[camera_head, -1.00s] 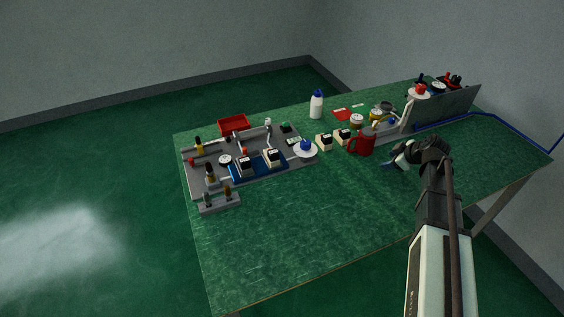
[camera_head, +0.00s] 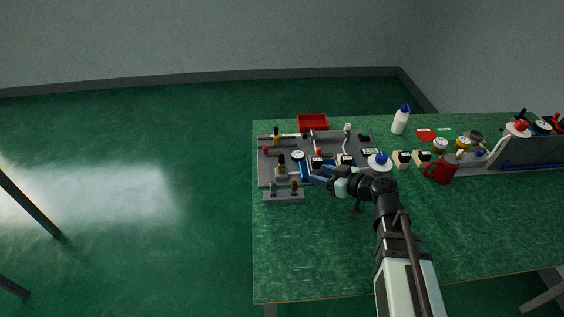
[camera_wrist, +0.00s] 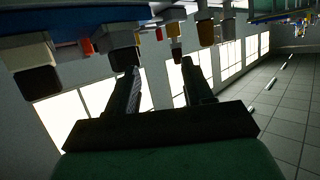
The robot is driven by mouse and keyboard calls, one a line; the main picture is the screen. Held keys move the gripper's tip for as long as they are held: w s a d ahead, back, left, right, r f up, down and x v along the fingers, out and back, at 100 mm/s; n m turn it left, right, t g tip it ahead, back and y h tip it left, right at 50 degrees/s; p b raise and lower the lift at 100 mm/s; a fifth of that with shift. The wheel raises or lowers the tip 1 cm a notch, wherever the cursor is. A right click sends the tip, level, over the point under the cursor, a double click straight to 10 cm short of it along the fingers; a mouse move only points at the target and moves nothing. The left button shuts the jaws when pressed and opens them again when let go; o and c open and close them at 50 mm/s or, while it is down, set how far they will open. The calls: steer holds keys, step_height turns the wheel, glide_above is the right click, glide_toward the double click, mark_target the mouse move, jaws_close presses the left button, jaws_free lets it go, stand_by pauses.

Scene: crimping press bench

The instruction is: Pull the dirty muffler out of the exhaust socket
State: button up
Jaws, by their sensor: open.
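My gripper (camera_head: 314,176) is open and empty, just right of the small grey rack (camera_head: 284,198) and over the front of the grey machine plate. Its two dark fingers (camera_wrist: 162,80) stand apart in the wrist view. Two small upright plugs stand in the rack, a greyish one (camera_head: 273,188) and a brownish one (camera_head: 294,187). A dark-topped fitting (camera_head: 281,164) stands behind them, and a yellow one with a dark top (camera_head: 276,137) stands farther back. I cannot tell which of these is the dirty muffler, and the exhaust socket cannot be made out.
The grey plate (camera_head: 264,175) carries several fittings and two black-topped blocks near my gripper. A red tray (camera_head: 313,122) lies behind it. The table's front (camera_head: 310,260) is clear.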

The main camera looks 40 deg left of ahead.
mark_target(283, 161)
steer(key=shift+n+y, duration=0.4)
steer(key=a, duration=0.3)
steer(key=s+a, duration=0.1)
steer(key=a, duration=0.3)
steer(key=s+a, duration=0.1)
steer(key=a, duration=0.2)
steer(key=shift+s+a, duration=0.15)
steer(key=shift+a, duration=0.05)
steer(key=shift+x, duration=3.15)
jaws_close()
steer(key=shift+r, duration=0.1)
step_height(283, 161, up, 13)
steer(key=shift+r, duration=0.1)
